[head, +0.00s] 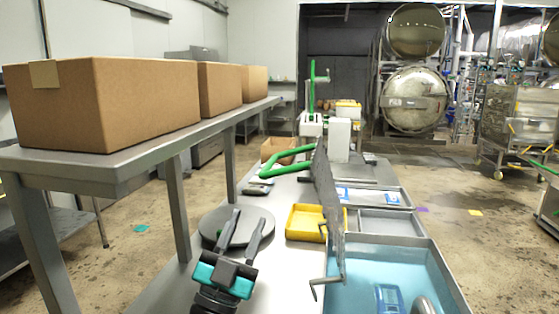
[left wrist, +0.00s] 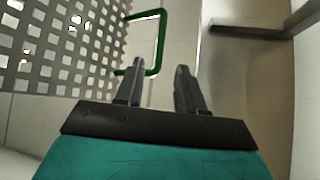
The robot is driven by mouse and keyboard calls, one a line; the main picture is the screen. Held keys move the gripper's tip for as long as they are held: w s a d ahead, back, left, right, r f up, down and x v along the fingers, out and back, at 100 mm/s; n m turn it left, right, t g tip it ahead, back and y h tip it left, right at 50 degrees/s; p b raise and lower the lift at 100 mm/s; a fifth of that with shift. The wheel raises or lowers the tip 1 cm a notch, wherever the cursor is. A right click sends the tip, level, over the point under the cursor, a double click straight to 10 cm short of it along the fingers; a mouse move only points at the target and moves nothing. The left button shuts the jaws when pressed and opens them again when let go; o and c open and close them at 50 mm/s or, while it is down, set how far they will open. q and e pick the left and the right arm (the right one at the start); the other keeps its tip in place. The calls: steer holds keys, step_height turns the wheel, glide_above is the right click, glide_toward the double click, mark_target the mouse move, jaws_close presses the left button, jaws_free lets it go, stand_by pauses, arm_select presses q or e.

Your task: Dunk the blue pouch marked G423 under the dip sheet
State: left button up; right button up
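A blue pouch (head: 389,297) lies in the water basin (head: 436,262) at the bottom right of the head view; its marking is too small to read. A grey sheet (head: 328,195), seen nearly edge-on, stands upright beside the basin's left side. In the left wrist view the sheet (left wrist: 62,45) is perforated, with a green handle (left wrist: 160,45). The handle (head: 285,168) also shows in the head view. My left gripper (head: 250,217) is open and empty, left of the sheet, above the bench. The handle is beyond its fingers (left wrist: 157,80), apart from them. My right gripper is not recognisable.
A yellow tray (head: 290,224) and a round grey plate (head: 208,226) are on the bench. Compartments with white-and-blue pouches (head: 375,196) lie behind the basin. A raised shelf (head: 75,166) with cardboard boxes (head: 120,105) borders the left. A bent metal rod (head: 322,283) is near the basin.

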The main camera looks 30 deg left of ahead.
mark_target(269, 163)
arm_select(q)
steer(key=p+x, duration=0.2)
steer(key=x, duration=0.9)
steer(key=shift+r, duration=0.25)
steer(key=shift+w+r, duration=0.4)
steer(key=shift+w, duration=0.05)
steer(key=shift+c, duration=0.2)
jaws_close()
